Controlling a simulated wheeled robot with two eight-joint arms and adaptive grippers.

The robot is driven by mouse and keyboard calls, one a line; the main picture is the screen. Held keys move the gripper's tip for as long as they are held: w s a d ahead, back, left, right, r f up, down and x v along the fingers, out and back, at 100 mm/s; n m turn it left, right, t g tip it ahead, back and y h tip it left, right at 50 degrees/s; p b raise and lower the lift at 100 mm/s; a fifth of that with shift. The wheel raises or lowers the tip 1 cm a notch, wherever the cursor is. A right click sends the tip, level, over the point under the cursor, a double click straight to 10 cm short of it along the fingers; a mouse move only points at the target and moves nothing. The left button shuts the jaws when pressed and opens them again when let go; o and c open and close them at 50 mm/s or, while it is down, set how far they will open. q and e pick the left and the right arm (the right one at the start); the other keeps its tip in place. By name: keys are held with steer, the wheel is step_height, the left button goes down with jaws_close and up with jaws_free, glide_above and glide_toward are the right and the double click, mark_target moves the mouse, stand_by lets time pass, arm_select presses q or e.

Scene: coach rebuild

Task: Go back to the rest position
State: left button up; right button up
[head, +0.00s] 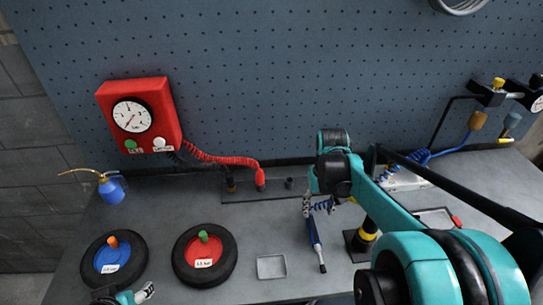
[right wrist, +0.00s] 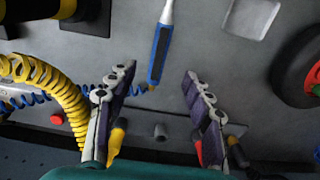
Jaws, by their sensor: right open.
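My right gripper (head: 318,207) hangs over the middle of the bench in the head view, near its back edge. In the right wrist view its two fingers (right wrist: 159,78) are spread apart with nothing between them. A blue pen-like tool with a pale tip (head: 316,246) is just in front of the gripper; it also shows beyond the fingertips in the right wrist view (right wrist: 160,52). I cannot tell whether they touch. My left gripper (head: 137,296) shows only partly at the bottom left edge of the head view, and its opening is unclear.
Two black tyres with a blue hub (head: 111,258) and a red hub (head: 203,254) lie left on the bench. A small square tray (head: 271,266) lies right of them. A blue oil can (head: 111,189) and red gauge box (head: 140,115) are at the back left. A black-and-yellow post (head: 367,236) stands beside my right arm.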

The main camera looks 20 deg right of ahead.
steer(key=shift+a, duration=0.15)
steer(key=s+a+n+t, duration=0.1)
steer(key=s+a+t, duration=0.2)
steer(key=a, duration=0.5)
steer(key=s+a+r+n+t+b, duration=0.1)
steer(key=s+a+n+t, duration=0.1)
steer(key=a, duration=0.6)
steer(key=shift+s+a+n+t, duration=0.35)
steer(key=shift+s+t, duration=0.15)
steer(key=shift+t, duration=0.5)
